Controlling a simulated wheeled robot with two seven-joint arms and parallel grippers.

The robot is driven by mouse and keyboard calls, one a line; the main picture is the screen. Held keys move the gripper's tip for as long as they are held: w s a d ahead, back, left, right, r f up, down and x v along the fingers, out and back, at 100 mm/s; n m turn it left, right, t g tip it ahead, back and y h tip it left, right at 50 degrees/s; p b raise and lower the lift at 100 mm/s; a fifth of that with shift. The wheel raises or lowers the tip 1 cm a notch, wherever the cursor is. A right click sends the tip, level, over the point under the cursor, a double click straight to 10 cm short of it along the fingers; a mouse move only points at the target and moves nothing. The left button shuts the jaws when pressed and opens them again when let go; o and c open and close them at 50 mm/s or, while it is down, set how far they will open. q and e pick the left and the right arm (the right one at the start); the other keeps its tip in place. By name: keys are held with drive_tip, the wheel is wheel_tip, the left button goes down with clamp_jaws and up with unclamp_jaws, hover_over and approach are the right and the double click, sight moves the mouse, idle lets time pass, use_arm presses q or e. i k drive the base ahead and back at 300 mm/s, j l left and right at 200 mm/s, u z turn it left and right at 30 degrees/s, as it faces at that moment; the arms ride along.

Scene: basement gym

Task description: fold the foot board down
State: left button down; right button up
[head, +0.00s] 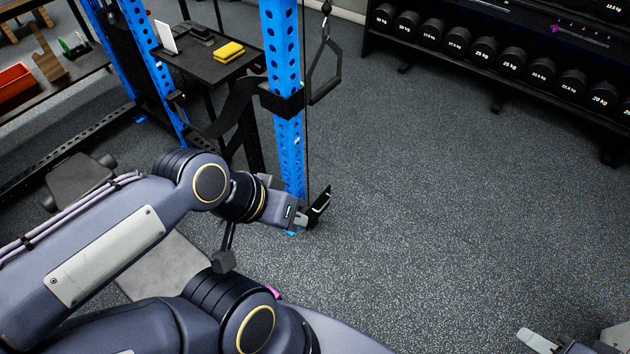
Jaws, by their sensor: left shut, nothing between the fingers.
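The foot board (320,204) is a small dark plate low beside the foot of the blue upright (284,150). It stands tilted up, its top edge leaning right. My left gripper (303,220) reaches in from the left, with its fingertips at the lower left of the board. The gripper is shut with nothing held. I cannot tell whether it touches the board. The board's lower edge and hinge are partly hidden by the gripper. My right gripper (540,342) shows only in part at the bottom right corner, and its jaw opening is unclear.
A black handle (323,75) hangs on a cable beside the upright. A small black table (205,62) with a yellow item (229,50) stands behind. A dumbbell rack (480,47) lines the back right. The speckled floor (430,200) at centre right is clear.

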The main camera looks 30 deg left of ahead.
sight(321, 203)
drive_tip(key=i+l+u, duration=0.1)
drive_tip(key=i+u, duration=0.2)
drive_tip(key=i, duration=0.15)
drive_tip(key=i+l+u, duration=0.25)
drive_tip(key=i, duration=0.25)
